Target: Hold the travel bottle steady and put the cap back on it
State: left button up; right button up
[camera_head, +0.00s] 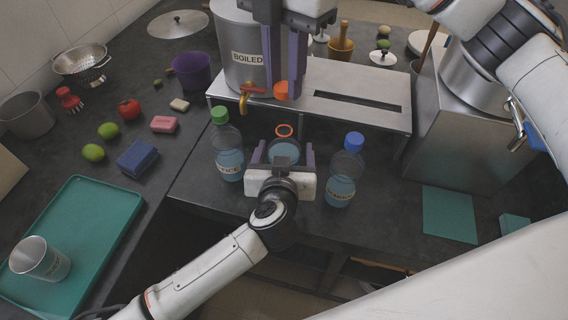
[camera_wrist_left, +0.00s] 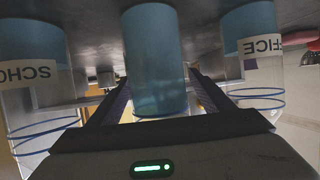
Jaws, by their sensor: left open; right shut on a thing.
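The uncapped travel bottle (camera_head: 284,131) stands upright in the middle of the counter, with blue liquid and an orange ring at its neck. My left gripper (camera_head: 285,152) is open, with a finger on each side of this bottle. In the left wrist view the blue bottle (camera_wrist_left: 155,60) sits between the two fingers, with the picture upside down. The orange cap (camera_head: 281,90) is between the fingers of my right gripper (camera_head: 283,93), which is shut on it above and behind the bottle, apart from its neck. The bottle's lower part is hidden behind my left gripper in the head view.
A green-capped bottle (camera_head: 228,150) stands close on the left, a blue-capped one (camera_head: 344,175) on the right. Behind are a steel urn (camera_head: 232,35) with a tap and a metal stand (camera_head: 345,85). A green tray (camera_head: 108,222) holds a steel cup (camera_head: 40,260).

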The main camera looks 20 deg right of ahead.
pick_arm(q)
jog(key=c, duration=1.6)
pick_arm(e)
send_over(285, 124)
jog(key=shift+f, duration=2.5)
jog(key=shift+f, duration=0.9)
jog(key=shift+f, duration=0.55)
pick_arm(q)
grip_shut()
pick_arm(e)
jog(key=m, duration=0.9)
jog(key=shift+m, duration=0.4)
